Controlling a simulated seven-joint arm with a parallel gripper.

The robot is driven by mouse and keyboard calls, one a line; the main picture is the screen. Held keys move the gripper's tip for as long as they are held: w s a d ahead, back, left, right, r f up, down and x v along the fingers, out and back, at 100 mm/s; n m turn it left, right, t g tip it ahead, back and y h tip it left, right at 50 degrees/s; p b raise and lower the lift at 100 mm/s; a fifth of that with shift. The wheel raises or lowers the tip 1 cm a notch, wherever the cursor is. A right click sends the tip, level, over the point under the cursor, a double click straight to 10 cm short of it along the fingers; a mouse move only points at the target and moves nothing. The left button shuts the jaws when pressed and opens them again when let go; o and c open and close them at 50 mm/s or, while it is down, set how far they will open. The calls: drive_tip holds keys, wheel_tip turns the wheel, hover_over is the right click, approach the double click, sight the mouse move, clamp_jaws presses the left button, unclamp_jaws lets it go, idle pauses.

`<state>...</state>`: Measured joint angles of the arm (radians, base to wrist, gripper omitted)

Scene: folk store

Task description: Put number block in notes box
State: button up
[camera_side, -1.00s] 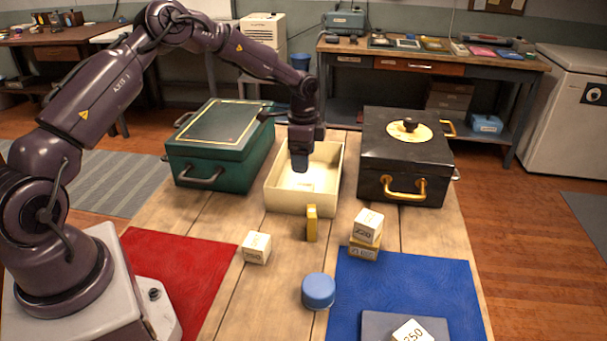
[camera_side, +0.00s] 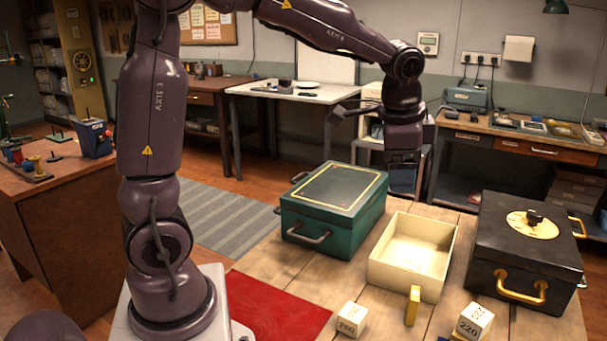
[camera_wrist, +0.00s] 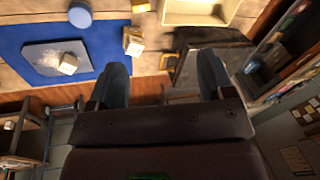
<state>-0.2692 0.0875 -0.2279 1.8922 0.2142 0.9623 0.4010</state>
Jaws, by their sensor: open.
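A cream open box (camera_side: 378,268) stands between the green and black boxes; a pale shape on its floor is unclear. No label names the notes box. A white number block (camera_side: 350,319) lies on the table in front. A block marked 220 (camera_side: 474,320) rests on a yellowish block (camera_side: 457,338) at the right. In the wrist view, another white block (camera_wrist: 68,64) sits on a grey pad (camera_wrist: 40,54). My gripper (camera_side: 404,176) is high above the table behind the cream box. In the wrist view, my gripper (camera_wrist: 162,82) is open with nothing between its fingers.
A closed green box (camera_side: 330,215) is left of the cream box and a closed black box (camera_side: 525,250) right. A yellow piece (camera_side: 412,306) stands upright before the cream box. A blue mat (camera_wrist: 20,40) and blue round object (camera_wrist: 80,14) show in the wrist view.

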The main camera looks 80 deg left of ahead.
drive_tip(key=s+d+r+n+t+h, duration=0.1)
drive_tip(key=s+d+n, duration=0.1)
drive_tip(key=s, duration=0.7)
drive_tip(key=s+d+r+n+t, duration=0.1)
drive_tip(key=s+d+n+t, duration=0.1)
drive_tip(key=s, duration=0.6)
drive_tip(key=shift+s+d+n+h, duration=0.3)
drive_tip(key=shift+s+n+h, duration=0.1)
drive_tip(key=shift+n, duration=0.2)
